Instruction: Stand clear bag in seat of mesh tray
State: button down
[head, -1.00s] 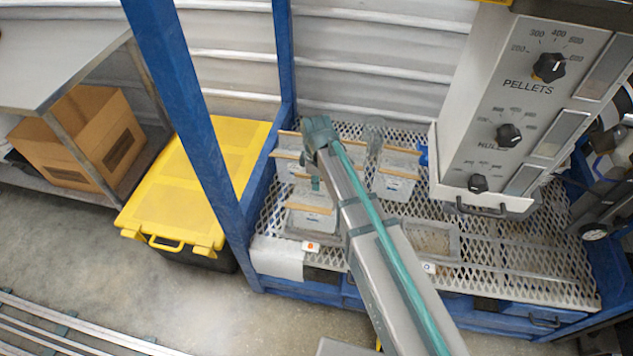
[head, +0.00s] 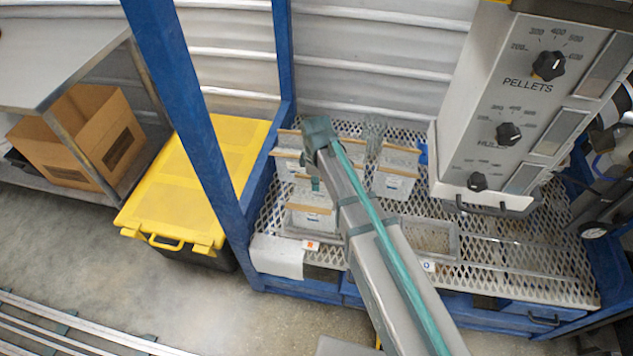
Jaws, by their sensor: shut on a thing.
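The front clear bag (head: 312,222), with a tan top strip and a small label, is upright at the left seat of the mesh tray (head: 520,262), by an orange-marked tag. Whether its base rests on the tray is not clear. My gripper (head: 316,186) points down just above its strip, largely hidden by my wrist and arm. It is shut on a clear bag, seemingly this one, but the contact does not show. The right seat (head: 452,243), a shallow grey frame by a white tag, looks empty where it shows.
Other strip-topped bags (head: 398,163) stand behind, close to my wrist. A clear bottle-like object (head: 374,132) is at the back. The grey dial hopper (head: 492,110) overhangs the right. A blue post (head: 190,110) and yellow-lidded bin (head: 190,180) lie left.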

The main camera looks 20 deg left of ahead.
jog(key=shift+f, duration=0.2)
jog(key=c, duration=1.2)
grip_release()
jog(key=shift+r, duration=0.15)
notch_tip(320, 180, up, 11)
jog(key=shift+f, duration=0.1)
jog(key=shift+r, duration=0.5)
